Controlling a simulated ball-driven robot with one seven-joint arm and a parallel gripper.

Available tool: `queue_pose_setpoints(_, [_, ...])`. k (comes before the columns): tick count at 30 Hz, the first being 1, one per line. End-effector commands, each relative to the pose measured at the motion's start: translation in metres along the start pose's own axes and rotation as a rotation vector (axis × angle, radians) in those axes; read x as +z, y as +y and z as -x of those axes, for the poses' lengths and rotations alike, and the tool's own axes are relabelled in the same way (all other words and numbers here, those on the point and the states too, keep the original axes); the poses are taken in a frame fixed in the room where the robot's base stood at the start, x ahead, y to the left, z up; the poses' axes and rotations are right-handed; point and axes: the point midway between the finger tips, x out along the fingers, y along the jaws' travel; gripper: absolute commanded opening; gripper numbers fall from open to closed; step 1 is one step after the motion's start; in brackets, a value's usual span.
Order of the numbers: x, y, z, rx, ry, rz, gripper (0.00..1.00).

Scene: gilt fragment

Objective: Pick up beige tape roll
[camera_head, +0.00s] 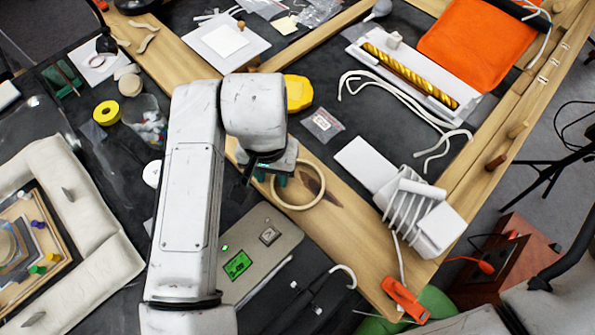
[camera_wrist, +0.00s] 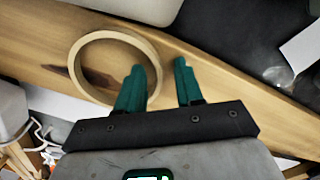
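A beige tape roll (camera_head: 297,207) lies flat as a wide ring on a wooden plank, near the middle of the head view. In the wrist view the roll (camera_wrist: 75,56) is at the upper left, with its centre open and empty. My gripper (camera_wrist: 158,66) is open with two green fingers. In the wrist view its left finger overlaps the roll's opening, and the roll's right rim shows between the fingers; I cannot tell the height gap. In the head view my gripper (camera_head: 269,179) is at the roll's left edge, partly hidden by my arm.
The wooden plank (camera_head: 345,230) runs diagonally. A laptop-like grey panel (camera_head: 262,235) lies below the roll, and a yellow object (camera_head: 298,93) lies above it. A small plastic packet (camera_head: 322,125) and a white rack (camera_head: 420,205) are to the right. A yellow roll (camera_head: 107,113) is far left.

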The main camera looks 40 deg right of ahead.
Motion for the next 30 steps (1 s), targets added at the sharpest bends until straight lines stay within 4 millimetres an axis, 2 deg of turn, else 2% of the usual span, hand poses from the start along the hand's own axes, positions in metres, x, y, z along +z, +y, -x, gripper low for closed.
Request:
queue_pose_setpoints(3, [-0.0001, 0.0, 0.0002, 0.0, 0.0, 0.0, 0.34])
queue_pose_setpoints(14, [-0.0002, 0.0, 0.0004, 0.0, 0.0, 0.0, 0.0])
queue_pose_setpoints(30, [-0.0003, -0.0001, 0.0025, -0.001, 0.001, -0.001, 0.0])
